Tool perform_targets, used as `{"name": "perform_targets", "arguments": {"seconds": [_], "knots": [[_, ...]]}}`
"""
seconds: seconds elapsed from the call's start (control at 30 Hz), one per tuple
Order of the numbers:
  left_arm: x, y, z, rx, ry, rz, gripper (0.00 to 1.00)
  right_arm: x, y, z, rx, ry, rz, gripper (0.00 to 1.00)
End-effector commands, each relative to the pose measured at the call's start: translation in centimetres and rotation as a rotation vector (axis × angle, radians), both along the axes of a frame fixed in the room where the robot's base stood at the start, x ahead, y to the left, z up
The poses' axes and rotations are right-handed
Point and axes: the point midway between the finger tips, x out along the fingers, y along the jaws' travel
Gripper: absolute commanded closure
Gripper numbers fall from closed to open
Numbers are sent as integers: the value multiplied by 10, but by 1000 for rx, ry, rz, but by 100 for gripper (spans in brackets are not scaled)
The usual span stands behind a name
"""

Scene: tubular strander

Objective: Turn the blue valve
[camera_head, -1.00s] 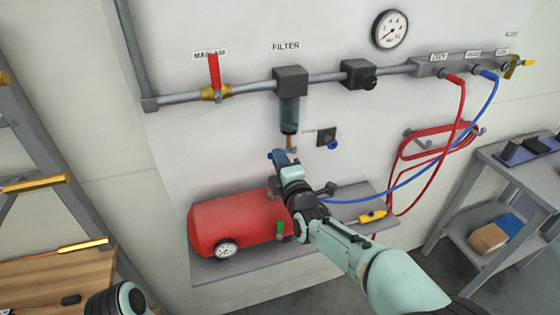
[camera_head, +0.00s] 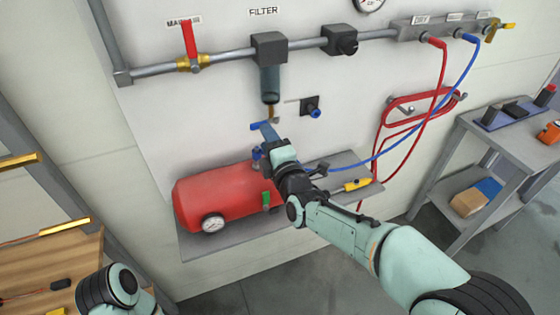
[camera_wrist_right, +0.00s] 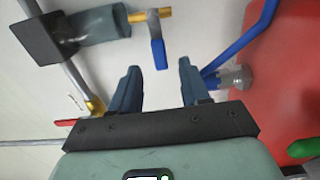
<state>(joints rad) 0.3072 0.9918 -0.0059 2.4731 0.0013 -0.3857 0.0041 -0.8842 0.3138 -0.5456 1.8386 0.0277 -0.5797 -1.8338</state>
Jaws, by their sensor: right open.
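A blue lever (camera_wrist_right: 158,52) sits on the brass drain (camera_wrist_right: 152,14) under the filter bowl. In the head view the lever (camera_head: 255,126) shows just left of my right gripper's tips. In the wrist view it lies just ahead of the gap between my open right fingers (camera_wrist_right: 157,75), with nothing gripped. In the head view my right gripper (camera_head: 267,130) is below the filter (camera_head: 269,50), partly hiding the drain area. My left gripper is out of view.
The red tank (camera_head: 215,195) with a gauge lies on a grey shelf (camera_head: 215,243) below my right gripper. A red-handled valve (camera_head: 189,45) is on the pipe. A small blue knob (camera_head: 315,112) is on the wall. A blue hose (camera_head: 420,130) curves behind my right arm.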

Motion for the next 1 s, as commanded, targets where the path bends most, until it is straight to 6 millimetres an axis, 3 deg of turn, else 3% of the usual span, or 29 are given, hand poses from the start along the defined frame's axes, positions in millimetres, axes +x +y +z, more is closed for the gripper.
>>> {"name": "perform_targets", "arguments": {"seconds": [0.2,0.4,0.6,1.0], "knots": [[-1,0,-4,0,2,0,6,-49,-16,1,5,0,1,54],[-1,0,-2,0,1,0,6,-78,-26,1,2,1,0,54],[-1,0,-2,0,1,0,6,-89,-29,0,-1,1,0,54],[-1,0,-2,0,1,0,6,-89,-29,0,-1,1,0,54]]}}
